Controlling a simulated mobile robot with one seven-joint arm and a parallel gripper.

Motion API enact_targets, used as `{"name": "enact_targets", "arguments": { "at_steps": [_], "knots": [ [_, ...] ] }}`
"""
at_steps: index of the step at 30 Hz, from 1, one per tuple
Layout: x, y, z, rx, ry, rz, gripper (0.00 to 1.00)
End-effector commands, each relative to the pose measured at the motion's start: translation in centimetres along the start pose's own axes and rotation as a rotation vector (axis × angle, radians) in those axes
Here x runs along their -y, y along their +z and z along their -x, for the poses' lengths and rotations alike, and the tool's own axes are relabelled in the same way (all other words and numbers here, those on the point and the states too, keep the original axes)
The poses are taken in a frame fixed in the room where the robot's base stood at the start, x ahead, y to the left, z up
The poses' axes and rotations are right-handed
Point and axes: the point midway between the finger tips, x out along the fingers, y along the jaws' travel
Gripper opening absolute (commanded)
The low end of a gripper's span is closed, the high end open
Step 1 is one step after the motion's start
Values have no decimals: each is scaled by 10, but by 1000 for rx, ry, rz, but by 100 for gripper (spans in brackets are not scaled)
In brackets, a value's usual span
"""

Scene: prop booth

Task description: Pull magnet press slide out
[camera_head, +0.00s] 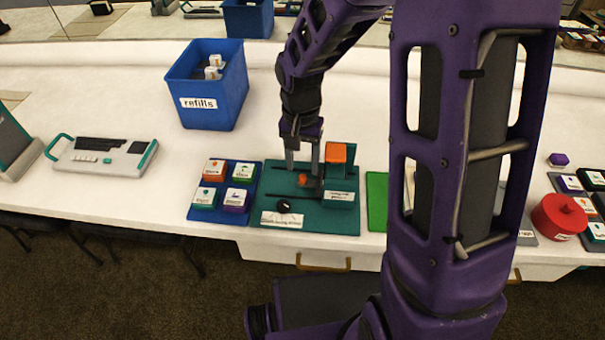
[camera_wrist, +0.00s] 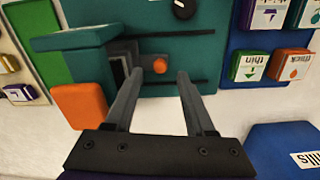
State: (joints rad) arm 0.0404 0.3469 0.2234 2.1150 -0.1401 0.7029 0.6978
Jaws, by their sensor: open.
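The magnet press (camera_head: 330,222) is a teal base with slots, a raised teal block with an orange block on top, and a dark knob at the front. Its slide has a small orange knob (camera_head: 304,180), which sits beside the raised block; the knob also shows in the wrist view (camera_wrist: 160,65). My gripper (camera_head: 303,168) is open and points down over the press. In the wrist view my gripper (camera_wrist: 158,78) has one finger on either side of the orange knob, near the tips, with gaps visible. I cannot tell whether a finger touches the raised block.
A blue tray (camera_head: 208,216) with several labelled tiles adjoins the press on the left. A blue refills bin (camera_head: 218,98) stands behind it. A green pad (camera_head: 377,200) lies to the right. A grey-white device (camera_head: 103,155) and a red round container (camera_head: 559,216) stand farther off.

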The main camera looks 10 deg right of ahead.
Motion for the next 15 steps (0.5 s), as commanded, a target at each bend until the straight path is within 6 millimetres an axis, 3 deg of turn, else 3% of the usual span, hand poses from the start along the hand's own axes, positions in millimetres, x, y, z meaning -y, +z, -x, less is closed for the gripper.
{"name": "enact_targets", "arguments": {
  "at_steps": [1, 6, 15],
  "knots": [
    [0, 1, -11, 3, 1, 1, 55],
    [0, 0, -29, 1, 1, 1, 55],
    [0, 0, -34, 0, 0, 0, 55]
  ]
}}
